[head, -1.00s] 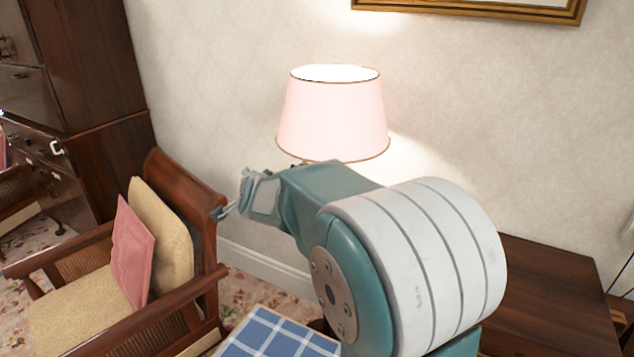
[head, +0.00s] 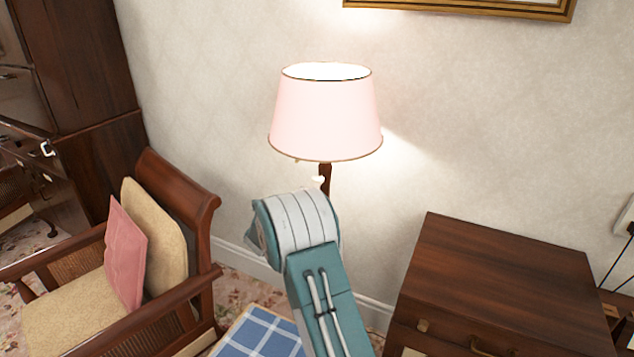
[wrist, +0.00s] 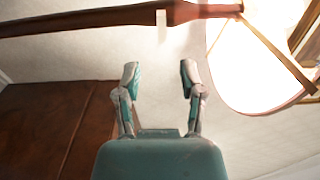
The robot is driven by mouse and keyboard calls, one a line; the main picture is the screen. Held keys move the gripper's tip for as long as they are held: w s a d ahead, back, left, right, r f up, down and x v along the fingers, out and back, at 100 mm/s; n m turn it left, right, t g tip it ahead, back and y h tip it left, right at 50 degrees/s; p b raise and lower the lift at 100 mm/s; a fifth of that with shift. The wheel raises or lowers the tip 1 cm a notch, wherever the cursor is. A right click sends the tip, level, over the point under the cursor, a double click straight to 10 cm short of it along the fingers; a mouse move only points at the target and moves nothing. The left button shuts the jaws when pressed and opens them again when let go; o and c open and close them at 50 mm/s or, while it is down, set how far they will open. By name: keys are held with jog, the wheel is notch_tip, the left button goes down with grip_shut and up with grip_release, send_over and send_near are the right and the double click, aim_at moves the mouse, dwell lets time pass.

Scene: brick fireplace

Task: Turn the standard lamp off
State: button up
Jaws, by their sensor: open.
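The standard lamp has a pink shade (head: 325,115) that glows, with bright light on the wall behind it. Its dark wooden post (head: 325,172) shows just below the shade; my arm hides the lower part. In the wrist view the post (wrist: 100,20) runs sideways across the top and the lit shade (wrist: 255,65) is at right. A small pale piece (wrist: 161,27) sits at the post, possibly the switch. My gripper (wrist: 159,72) is open and empty, its fingers pointing toward the post with a visible gap in the picture. In the head view my arm hides most of it.
A wooden armchair (head: 185,185) with a pink cushion (head: 125,252) stands at left. A dark wooden cabinet (head: 510,265) stands at right. A blue checked cloth (head: 258,335) is at the bottom. A picture frame (head: 460,8) hangs above.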

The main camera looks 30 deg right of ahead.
aim_at(316, 182)
jog(key=x, duration=1)
jog(key=shift+w+d, duration=0.25)
grip_shut()
